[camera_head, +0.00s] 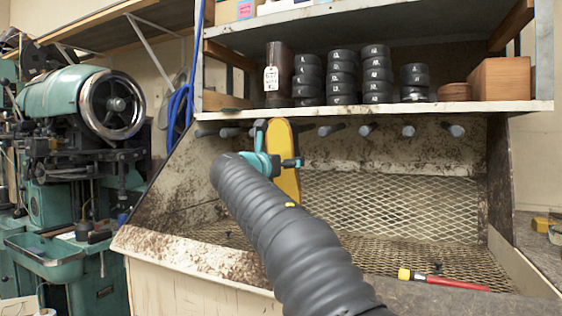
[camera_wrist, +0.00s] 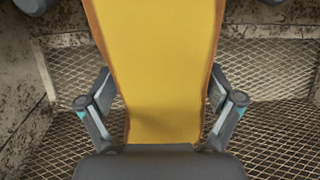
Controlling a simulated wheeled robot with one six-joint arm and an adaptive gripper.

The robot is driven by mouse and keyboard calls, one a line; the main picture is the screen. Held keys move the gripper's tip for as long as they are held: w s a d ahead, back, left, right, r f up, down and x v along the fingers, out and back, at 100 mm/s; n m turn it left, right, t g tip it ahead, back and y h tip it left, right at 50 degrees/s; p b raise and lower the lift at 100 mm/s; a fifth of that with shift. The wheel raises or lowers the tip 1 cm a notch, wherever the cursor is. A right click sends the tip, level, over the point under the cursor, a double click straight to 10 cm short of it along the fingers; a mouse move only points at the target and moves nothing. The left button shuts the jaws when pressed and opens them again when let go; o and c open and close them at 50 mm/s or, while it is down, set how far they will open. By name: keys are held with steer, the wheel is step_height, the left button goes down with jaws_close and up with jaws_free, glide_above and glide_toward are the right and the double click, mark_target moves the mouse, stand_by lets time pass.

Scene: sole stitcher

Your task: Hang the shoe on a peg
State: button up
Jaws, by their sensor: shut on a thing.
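The shoe shows as a long yellow sole shape (camera_head: 284,150) with a brown edge, held upright just below the shelf. My gripper (camera_head: 275,163) is shut on it around its middle. In the wrist view the yellow face (camera_wrist: 160,70) fills the centre, with a finger of my gripper (camera_wrist: 158,98) on each side. The shoe's upper end is level with a row of dark pegs, including one to its right (camera_head: 331,129) and others farther right (camera_head: 368,130) (camera_head: 408,131). Whether the shoe touches a peg, and any peg behind it, is hidden.
The shelf edge (camera_head: 400,108) runs directly above the pegs and carries several black rolls (camera_head: 342,75). Below is an open bay with a mesh back (camera_head: 390,205). A red-handled tool (camera_head: 450,282) lies at the front right. A green machine (camera_head: 70,100) stands at left.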

steer(key=shift+w+f, duration=0.1)
steer(key=shift+f, duration=0.15)
steer(key=o, duration=1.5)
steer(key=shift+w+d, duration=0.1)
steer(key=shift+c, duration=0.2)
